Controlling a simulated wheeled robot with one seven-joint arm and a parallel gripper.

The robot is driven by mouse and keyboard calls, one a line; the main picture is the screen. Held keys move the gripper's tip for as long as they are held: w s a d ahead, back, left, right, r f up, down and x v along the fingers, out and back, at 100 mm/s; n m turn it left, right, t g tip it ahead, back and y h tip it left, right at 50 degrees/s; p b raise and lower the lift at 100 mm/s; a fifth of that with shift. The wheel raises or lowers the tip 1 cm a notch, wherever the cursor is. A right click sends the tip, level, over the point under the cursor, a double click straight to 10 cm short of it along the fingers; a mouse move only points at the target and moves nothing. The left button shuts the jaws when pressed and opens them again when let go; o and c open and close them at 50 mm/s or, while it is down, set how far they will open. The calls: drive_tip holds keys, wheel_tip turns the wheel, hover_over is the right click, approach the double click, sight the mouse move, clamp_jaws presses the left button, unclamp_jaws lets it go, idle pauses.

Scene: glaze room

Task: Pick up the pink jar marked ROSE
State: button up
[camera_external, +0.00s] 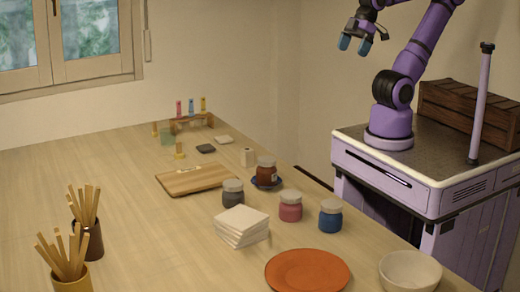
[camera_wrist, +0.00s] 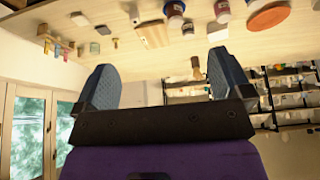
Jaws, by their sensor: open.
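The pink jar (camera_external: 290,211) with a pale lid stands upright on the table in the external view, between the blue jar (camera_external: 330,219) and the grey jar (camera_external: 232,197). Its marking is too small to read. My gripper (camera_external: 354,45) is high above the table at the upper right, well apart from every jar. In the wrist view my gripper (camera_wrist: 163,80) has its two fingers spread wide with nothing between them. Several jars show small at the top edge there, and I cannot tell surely which is pink.
A brown-red jar (camera_external: 266,170) sits on a blue dish behind the pink jar. White tiles (camera_external: 241,232), an orange plate (camera_external: 307,278) and a white bowl (camera_external: 409,273) stand nearer. A wooden board (camera_external: 195,180) lies left. The left table area is mostly bare.

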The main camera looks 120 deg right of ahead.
drive_tip(key=w+a+n+g, duration=0.15)
drive_tip(key=w+a, duration=0.25)
drive_tip(key=w, duration=0.8)
drive_tip(key=n+g, duration=0.4)
drive_tip(key=n, duration=0.1)
hover_over(293, 195)
wheel_tip(293, 195, down, 25)
drive_tip(key=shift+r, duration=0.2)
wheel_tip(293, 195, down, 6)
drive_tip(key=shift+r, duration=0.25)
drive_tip(key=shift+w+d+f, duration=0.1)
drive_tip(key=shift+d+f, duration=0.05)
drive_tip(key=shift+f, duration=1.25)
drive_tip(key=shift+w+d+f, duration=0.1)
drive_tip(key=shift+d+f, duration=0.05)
drive_tip(key=shift+f, duration=1.2)
drive_tip(key=c, duration=1.1)
drive_tip(key=shift+c, duration=0.2)
